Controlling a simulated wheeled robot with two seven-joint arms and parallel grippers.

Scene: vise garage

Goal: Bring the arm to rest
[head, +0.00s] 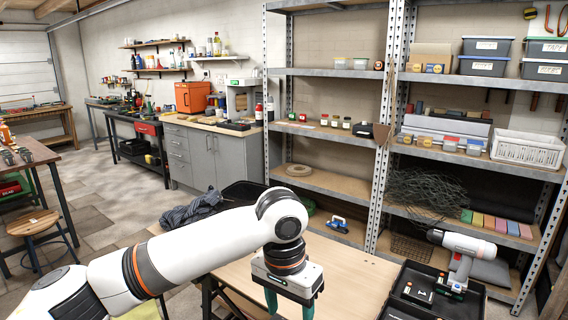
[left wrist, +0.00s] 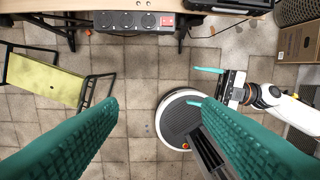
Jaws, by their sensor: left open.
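My left arm (head: 190,248) reaches in from the left in the head view, over the near side of the wooden table (head: 352,272). Its gripper (head: 289,306) points down at the bottom edge of that view, with the fingertips cut off. In the left wrist view, the left gripper (left wrist: 158,102) has its teal fingers wide apart, with only tiled floor and part of my base between and below them. My right gripper (left wrist: 192,86) shows in the left wrist view with its two fingers apart and nothing visible between them. It is not in the head view.
A power drill (head: 462,252) stands in an open black case (head: 400,300) at the table's right. A dark cloth (head: 190,210) and a black bin (head: 243,190) lie beyond my arm. A power strip (left wrist: 132,21) runs along the table edge. A yellow-topped step (left wrist: 42,80) stands on the floor.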

